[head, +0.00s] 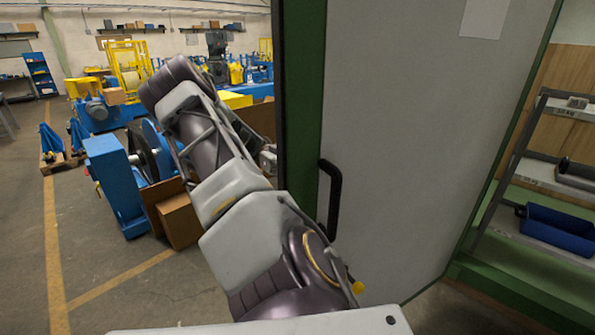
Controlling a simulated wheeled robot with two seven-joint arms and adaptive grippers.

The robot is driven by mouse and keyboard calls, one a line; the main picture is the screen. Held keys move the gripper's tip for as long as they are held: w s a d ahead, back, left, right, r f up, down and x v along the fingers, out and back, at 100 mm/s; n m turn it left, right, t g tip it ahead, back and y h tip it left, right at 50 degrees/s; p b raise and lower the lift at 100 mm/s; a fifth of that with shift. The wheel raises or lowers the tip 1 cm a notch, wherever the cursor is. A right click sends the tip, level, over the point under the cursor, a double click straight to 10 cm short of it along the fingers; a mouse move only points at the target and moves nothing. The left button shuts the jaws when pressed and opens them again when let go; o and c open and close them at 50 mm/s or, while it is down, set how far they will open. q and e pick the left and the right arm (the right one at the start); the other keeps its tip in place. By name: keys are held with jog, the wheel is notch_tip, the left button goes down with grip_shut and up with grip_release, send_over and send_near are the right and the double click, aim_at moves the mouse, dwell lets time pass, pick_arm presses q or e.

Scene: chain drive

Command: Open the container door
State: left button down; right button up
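The container door (400,120) is a tall grey panel with a green edge strip (304,90) along its left side. It fills the middle of the head view, and its top runs out of the picture. A black handle (334,200) sits low near its left edge. The door stands at an angle, and a space with racks shows to the right of it. One of my arms rises in front at the left and bends back towards the door's left edge, where its far end is hidden. Neither gripper shows.
A cardboard box (180,220) and a blue machine (117,185) stand at the left. Open floor (110,265) lies at lower left.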

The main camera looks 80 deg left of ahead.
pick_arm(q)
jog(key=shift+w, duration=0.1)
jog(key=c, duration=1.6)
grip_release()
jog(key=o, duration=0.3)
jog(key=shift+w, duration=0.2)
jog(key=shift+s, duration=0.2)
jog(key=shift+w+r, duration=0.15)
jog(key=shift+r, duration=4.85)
